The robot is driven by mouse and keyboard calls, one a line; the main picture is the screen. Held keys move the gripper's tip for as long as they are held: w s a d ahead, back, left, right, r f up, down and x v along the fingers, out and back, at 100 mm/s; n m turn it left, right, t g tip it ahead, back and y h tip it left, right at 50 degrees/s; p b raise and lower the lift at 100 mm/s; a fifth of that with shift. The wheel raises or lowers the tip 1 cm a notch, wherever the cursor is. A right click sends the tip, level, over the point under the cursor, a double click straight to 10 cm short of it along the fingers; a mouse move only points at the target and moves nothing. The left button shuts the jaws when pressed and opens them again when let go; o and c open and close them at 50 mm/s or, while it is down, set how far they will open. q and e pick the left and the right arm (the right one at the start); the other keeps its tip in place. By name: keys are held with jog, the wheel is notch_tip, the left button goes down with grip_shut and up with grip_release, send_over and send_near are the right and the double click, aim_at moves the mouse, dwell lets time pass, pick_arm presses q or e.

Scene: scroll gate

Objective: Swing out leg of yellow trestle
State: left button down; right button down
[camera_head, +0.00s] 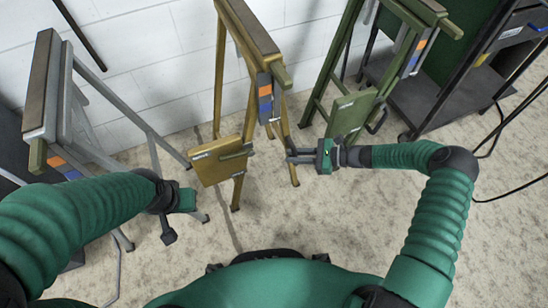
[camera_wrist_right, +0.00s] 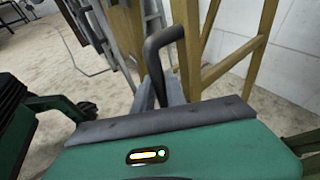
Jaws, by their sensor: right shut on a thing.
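The yellow trestle (camera_head: 219,75) stands upright against the white wall in the middle of the head view. It has a dark top, an orange-and-blue marked block and a low yellow panel (camera_head: 217,163) with a small label. My right gripper (camera_head: 297,156) is at its right-hand leg, low down. In the right wrist view its fingers (camera_wrist_right: 170,92) are shut on a dark curved handle (camera_wrist_right: 157,50), with yellow legs (camera_wrist_right: 255,45) just beyond. My left gripper (camera_head: 178,202) is left of the trestle, apart from it; its fingers do not show clearly.
A grey trestle (camera_head: 66,95) stands at the left and a green trestle (camera_head: 340,70) at the right, both close by. A dark shelf cart (camera_head: 440,100) is at the far right.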

pick_arm(q)
jog(key=shift+a+r, duration=0.1)
jog(key=shift+r, duration=0.4)
pick_arm(e)
jog(key=d, duration=0.1)
jog(key=w+d, duration=0.1)
jog(key=shift+d+r+h, duration=0.25)
jog(key=shift+d+h, duration=0.05)
jog(key=shift+h, duration=0.1)
jog(key=c, duration=1.6)
grip_release()
jog(key=shift+c, duration=0.2)
jog(key=shift+d, duration=0.1)
pick_arm(q)
jog(key=shift+d, duration=0.2)
jog(key=shift+a, duration=0.1)
pick_arm(e)
jog(key=shift+a, duration=0.2)
